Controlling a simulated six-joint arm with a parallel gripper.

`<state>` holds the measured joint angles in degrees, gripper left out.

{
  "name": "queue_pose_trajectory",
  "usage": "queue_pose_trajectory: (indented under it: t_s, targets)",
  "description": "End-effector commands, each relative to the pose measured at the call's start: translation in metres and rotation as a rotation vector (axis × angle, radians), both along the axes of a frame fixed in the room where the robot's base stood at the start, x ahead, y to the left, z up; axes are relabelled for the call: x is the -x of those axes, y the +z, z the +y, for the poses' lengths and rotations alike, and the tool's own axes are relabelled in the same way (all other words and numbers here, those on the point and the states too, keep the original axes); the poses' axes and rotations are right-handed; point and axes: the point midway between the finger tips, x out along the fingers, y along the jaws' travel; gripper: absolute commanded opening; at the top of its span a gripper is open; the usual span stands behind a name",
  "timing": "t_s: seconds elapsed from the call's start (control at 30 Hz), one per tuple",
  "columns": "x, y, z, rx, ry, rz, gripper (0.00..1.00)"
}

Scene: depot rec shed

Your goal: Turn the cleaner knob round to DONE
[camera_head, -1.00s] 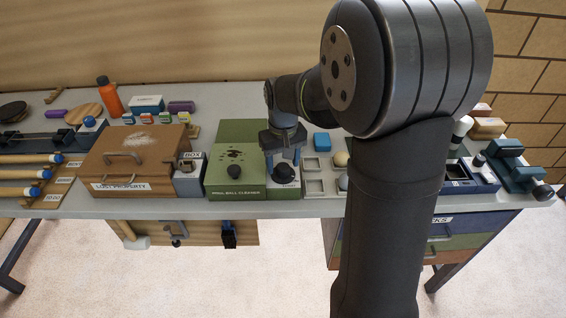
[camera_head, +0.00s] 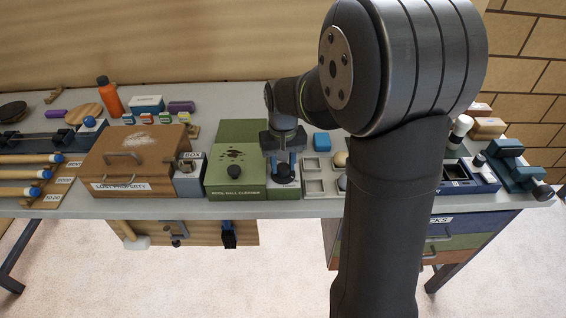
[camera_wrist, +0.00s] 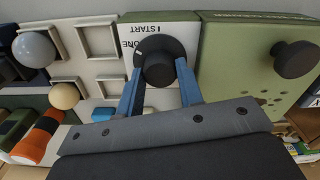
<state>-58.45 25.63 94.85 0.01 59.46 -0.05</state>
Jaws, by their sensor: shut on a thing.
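The cleaner knob (camera_wrist: 158,66) is round and black. It sits on a white panel (camera_wrist: 148,22) at the right end of the green ball cleaner (camera_head: 236,190). My gripper (camera_wrist: 159,72) is shut on the knob, one blue finger on each side. In the head view my gripper (camera_head: 283,168) stands over the knob (camera_head: 283,174), pointing down.
A second black knob (camera_wrist: 296,59) is on the green cleaner lid. A pale tray with square recesses (camera_head: 315,182) and balls stands right of the knob. A box (camera_head: 188,183) and the brown lost property case (camera_head: 135,172) stand left. My arm hides part of the bench.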

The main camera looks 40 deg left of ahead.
Motion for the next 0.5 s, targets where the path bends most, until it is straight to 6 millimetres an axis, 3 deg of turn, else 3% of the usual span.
queue_pose_trajectory:
  t_s: [0.27,0.3,0.4,0.5]
  targets:
    - [0.0003,-0.0001,-0.0004,0.002,-0.010,0.001,0.11]
    - [0.0003,-0.0001,-0.0004,0.002,-0.009,0.001,0.38]
    - [0.0003,-0.0001,-0.0004,0.002,-0.009,0.001,0.55]
    - [0.0002,-0.0001,-0.0003,0.002,-0.009,0.001,0.55]
